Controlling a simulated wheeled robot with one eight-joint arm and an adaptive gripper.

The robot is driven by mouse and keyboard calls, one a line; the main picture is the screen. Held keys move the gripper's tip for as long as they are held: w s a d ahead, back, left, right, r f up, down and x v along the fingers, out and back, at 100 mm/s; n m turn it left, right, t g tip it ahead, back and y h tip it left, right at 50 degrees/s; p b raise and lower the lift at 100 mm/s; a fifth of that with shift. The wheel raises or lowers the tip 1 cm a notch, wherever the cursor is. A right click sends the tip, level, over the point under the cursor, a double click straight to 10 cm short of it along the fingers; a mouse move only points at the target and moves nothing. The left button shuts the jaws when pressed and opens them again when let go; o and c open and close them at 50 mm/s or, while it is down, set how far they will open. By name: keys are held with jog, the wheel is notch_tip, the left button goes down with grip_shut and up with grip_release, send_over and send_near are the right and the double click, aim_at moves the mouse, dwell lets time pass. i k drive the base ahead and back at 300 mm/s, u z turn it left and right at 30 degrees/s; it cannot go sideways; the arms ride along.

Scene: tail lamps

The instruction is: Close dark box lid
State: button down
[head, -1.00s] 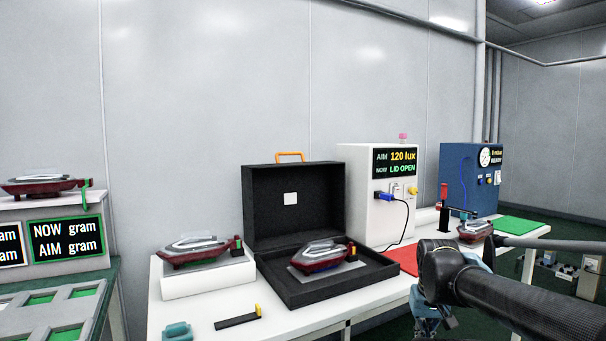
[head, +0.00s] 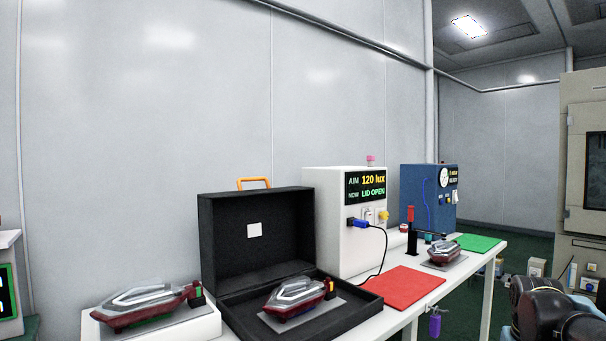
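The dark box (head: 345,323) stands open on the white table. Its lid (head: 283,231) is raised upright at the back, with an orange handle (head: 254,181) on top and a small white square inside. A red and silver tail lamp (head: 292,299) lies on a grey plate in the box base. Part of my arm shows at the lower right, beyond the table's front edge and away from the box. My gripper's fingers are out of the picture.
A white tester (head: 330,226) reading "LID OPEN" stands right of the box, with a blue plug and black cable. A red mat (head: 401,288) lies in front of it. Another lamp (head: 150,305) sits on a white block at left. A blue machine (head: 423,190), green mat (head: 478,243) and third lamp (head: 443,252) are farther right.

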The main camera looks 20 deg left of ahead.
aim_at(248, 239)
jog(key=z, duration=0.65)
jog(key=k, duration=1.3)
jog(key=u, duration=1.1)
jog(key=i, duration=1.05)
jog(key=z, duration=0.1)
